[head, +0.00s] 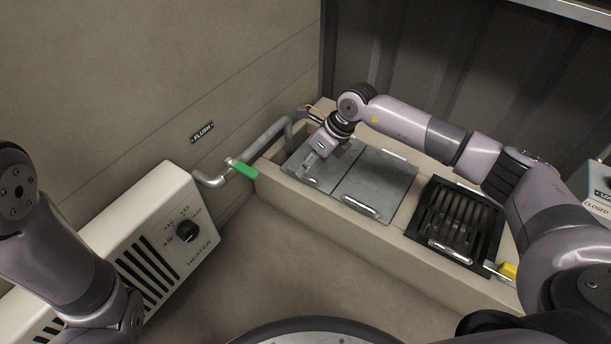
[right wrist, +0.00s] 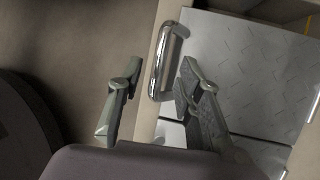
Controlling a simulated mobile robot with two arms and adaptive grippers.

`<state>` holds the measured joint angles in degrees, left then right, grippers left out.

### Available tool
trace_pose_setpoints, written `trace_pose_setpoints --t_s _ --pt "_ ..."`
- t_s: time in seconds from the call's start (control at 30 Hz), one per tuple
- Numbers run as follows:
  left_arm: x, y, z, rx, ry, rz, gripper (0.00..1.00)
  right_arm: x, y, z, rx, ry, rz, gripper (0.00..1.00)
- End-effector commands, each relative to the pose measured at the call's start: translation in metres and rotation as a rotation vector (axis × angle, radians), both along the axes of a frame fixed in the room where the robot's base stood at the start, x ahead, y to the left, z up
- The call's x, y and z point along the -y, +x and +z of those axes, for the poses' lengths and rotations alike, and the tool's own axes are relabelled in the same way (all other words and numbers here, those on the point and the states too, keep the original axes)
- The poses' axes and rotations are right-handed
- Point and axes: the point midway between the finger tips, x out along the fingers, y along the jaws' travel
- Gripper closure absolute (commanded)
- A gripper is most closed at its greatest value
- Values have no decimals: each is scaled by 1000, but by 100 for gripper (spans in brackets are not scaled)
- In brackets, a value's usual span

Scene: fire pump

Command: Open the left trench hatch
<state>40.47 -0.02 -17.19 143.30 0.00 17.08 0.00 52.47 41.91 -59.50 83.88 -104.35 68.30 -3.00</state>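The left trench hatch (head: 335,173) is a grey metal plate lying closed and flat at the left end of the trench. In the right wrist view its tread-patterned surface (right wrist: 255,70) fills the right side. Its shiny bar handle (right wrist: 168,62) sits along the plate's edge. My right gripper (head: 312,160) is above the left hatch near its front-left part. In the right wrist view it is open (right wrist: 157,90), with one finger on each side of the handle in the picture. I cannot tell whether either finger touches it. My left arm shows at left, but its gripper is out of view.
A second grey hatch (head: 378,187) lies beside the left one, then a black grate (head: 457,218) with a yellow-ended lever (head: 508,271). A pipe with a green-handled valve (head: 243,169) runs at left, near a white heater (head: 150,245). The floor before the trench is clear.

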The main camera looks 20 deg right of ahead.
Motion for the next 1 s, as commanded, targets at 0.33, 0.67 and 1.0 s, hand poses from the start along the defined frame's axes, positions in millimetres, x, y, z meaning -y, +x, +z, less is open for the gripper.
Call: trace_pose_setpoints --t_s 0.33,0.67,1.0 --pt "0 1 -14 -4 0 0 60 -8 5 -19 1 1 0 67" --pt "0 1 -14 -3 0 -1 60 -8 4 -19 0 0 0 77" --pt "0 1 -14 -3 1 0 60 -8 4 -19 0 0 -1 100"
